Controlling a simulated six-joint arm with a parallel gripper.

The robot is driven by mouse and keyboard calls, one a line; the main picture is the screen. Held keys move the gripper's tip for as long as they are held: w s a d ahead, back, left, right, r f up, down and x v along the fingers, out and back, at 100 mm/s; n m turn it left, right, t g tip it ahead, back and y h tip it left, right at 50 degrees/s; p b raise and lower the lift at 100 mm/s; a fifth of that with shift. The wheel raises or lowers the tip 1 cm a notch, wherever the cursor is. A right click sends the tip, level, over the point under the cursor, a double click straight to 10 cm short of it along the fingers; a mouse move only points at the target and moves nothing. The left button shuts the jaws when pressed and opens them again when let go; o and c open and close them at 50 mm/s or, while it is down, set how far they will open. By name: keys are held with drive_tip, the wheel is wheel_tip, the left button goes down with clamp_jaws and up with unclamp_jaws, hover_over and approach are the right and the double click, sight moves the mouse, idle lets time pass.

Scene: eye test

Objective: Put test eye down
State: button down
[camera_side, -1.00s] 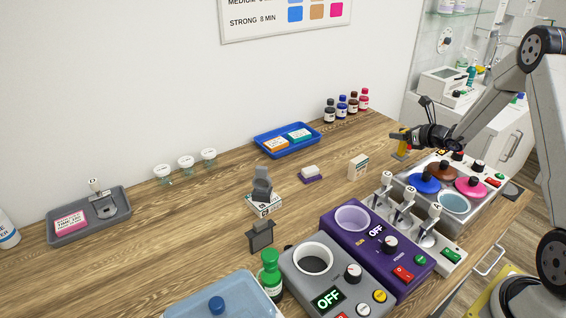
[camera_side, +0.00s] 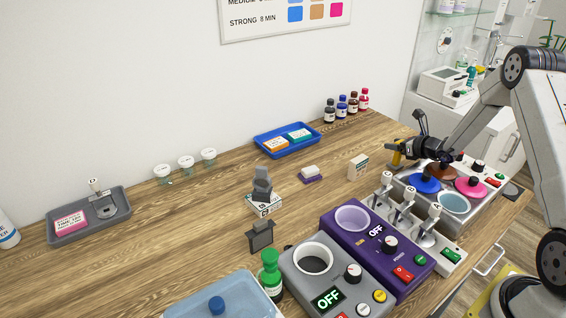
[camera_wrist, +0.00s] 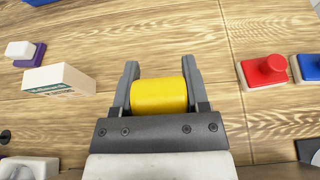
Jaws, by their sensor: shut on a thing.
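My gripper (camera_wrist: 159,72) is shut on a yellow rounded piece (camera_wrist: 158,97), with a dark finger on each side of it. Nothing in view is labelled as the test eye, and I cannot tell if this piece is it. In the side view the yellow piece (camera_side: 396,159) hangs below my gripper (camera_side: 403,149), low over the wooden table (camera_side: 330,190), just behind the steel unit with coloured lids. Its lower end is near the tabletop; I cannot tell whether it touches.
A small white carton (camera_wrist: 58,80) and a purple-and-white block (camera_wrist: 27,53) lie left of my gripper in the wrist view. A red-knobbed block (camera_wrist: 264,71) and a blue one (camera_wrist: 308,68) stand right. The steel unit (camera_side: 403,180) is close in front.

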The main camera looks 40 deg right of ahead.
drive_tip(key=shift+f, duration=0.1)
drive_tip(key=shift+c, duration=0.4)
unclamp_jaws()
drive_tip(key=shift+s+r, duration=0.1)
drive_tip(key=shift+r, duration=0.1)
drive_tip(key=shift+s+r, duration=0.25)
drive_tip(key=shift+s, duration=0.35)
drive_tip(key=s+r, duration=0.3)
drive_tip(key=r, duration=0.5)
drive_tip(key=shift+r, duration=0.15)
